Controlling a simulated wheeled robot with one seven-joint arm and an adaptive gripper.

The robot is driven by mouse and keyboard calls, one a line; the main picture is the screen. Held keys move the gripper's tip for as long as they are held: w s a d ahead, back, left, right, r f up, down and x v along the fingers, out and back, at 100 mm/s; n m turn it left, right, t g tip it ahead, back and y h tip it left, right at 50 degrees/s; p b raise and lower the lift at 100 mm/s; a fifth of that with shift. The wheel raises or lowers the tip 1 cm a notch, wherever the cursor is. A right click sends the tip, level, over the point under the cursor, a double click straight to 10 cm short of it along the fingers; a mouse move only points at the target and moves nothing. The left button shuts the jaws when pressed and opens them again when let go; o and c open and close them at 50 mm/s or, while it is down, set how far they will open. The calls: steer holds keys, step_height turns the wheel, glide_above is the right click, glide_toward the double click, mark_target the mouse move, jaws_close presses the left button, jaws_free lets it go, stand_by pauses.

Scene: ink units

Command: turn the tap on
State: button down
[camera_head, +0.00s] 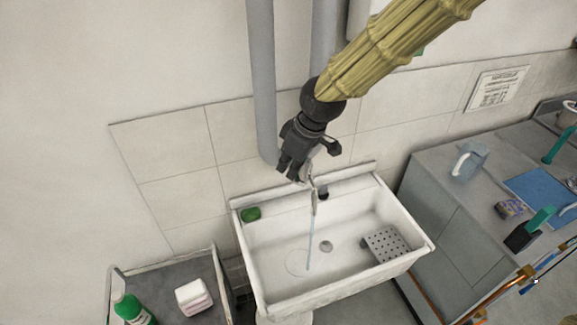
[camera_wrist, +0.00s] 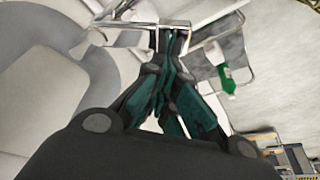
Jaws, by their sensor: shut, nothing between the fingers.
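The chrome tap (camera_head: 315,193) stands at the back of the white sink (camera_head: 241,252), partly hidden behind my gripper in the head view. A thin bluish stream of water (camera_head: 310,240) falls from it into the basin, with a faint ring where it lands. My gripper (camera_head: 293,176) is shut and empty, pointing down just left of the tap. In the wrist view, the closed fingertips (camera_wrist: 170,42) are at the chrome bar of the tap (camera_wrist: 140,24). I cannot tell whether they touch it.
A green sponge (camera_head: 251,214) lies on the sink's back left rim. A perforated grey plate (camera_head: 385,243) sits at the basin's right. A green bottle (camera_head: 133,309) and a white-and-pink block (camera_head: 193,297) stand on a side table at left. Grey pipes (camera_head: 262,80) run up the wall behind my arm.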

steer(key=shift+s, duration=0.15)
steer(key=shift+s+a, duration=0.15)
steer(key=shift+s, duration=0.5)
steer(key=shift+r, duration=0.2)
steer(key=w+p+v, duration=0.1)
steer(key=p+v, duration=0.6)
steer(key=v, duration=0.2)
steer(key=shift+s+d+r+p, duration=0.15)
steer(key=shift+d+r+p, duration=0.1)
steer(key=shift+d+p, duration=0.1)
